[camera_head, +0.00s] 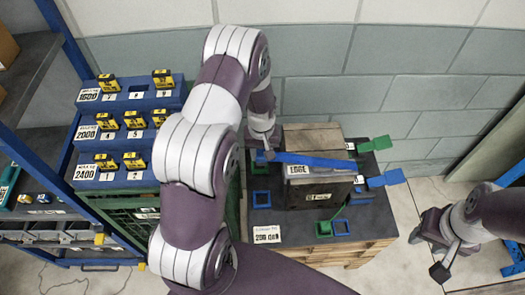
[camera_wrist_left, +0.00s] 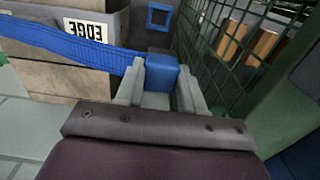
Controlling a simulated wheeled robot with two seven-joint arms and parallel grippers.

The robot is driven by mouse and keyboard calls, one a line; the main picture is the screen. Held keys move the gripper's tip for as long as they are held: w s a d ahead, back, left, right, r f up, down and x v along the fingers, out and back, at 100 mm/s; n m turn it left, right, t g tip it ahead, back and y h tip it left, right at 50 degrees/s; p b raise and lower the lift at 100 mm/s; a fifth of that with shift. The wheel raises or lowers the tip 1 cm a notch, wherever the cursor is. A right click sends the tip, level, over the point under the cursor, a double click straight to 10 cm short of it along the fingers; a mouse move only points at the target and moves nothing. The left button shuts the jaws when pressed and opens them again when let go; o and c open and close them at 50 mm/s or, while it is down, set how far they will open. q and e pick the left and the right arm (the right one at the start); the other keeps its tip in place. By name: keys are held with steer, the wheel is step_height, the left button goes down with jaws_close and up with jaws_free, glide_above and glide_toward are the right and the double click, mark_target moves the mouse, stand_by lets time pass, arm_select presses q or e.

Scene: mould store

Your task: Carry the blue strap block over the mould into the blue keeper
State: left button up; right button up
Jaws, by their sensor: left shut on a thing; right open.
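My left gripper (camera_head: 264,152) is shut on the blue strap block (camera_wrist_left: 162,72), at the mould's left side. The blue strap (camera_head: 315,161) runs from it across the mould (camera_head: 312,138) to the right, ending near a blue flap (camera_head: 387,178). The wrist view shows the block between both fingers, with the strap (camera_wrist_left: 70,42) leading left. A square blue keeper (camera_head: 261,198) lies on the dark pallet top left of the mould; a blue frame also shows in the wrist view (camera_wrist_left: 158,17). My right gripper (camera_head: 445,252) is open and empty, far right.
A green frame (camera_head: 323,229) and green flap (camera_head: 376,144) sit around the mould. A green mesh cage (camera_wrist_left: 225,50) stands close to my left gripper. A blue rack with yellow-tagged pieces (camera_head: 128,120) is at left. Bare floor lies right of the pallet.

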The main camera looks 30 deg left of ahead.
arm_select(q)
step_height(320, 180, down, 24)
steer(key=b, duration=1.7)
steer(key=shift+w+f, duration=0.1)
steer(key=shift+f, duration=0.15)
steer(key=shift+f+b, duration=1.85)
steer(key=shift+f, duration=0.5)
steer(key=o, duration=1.1)
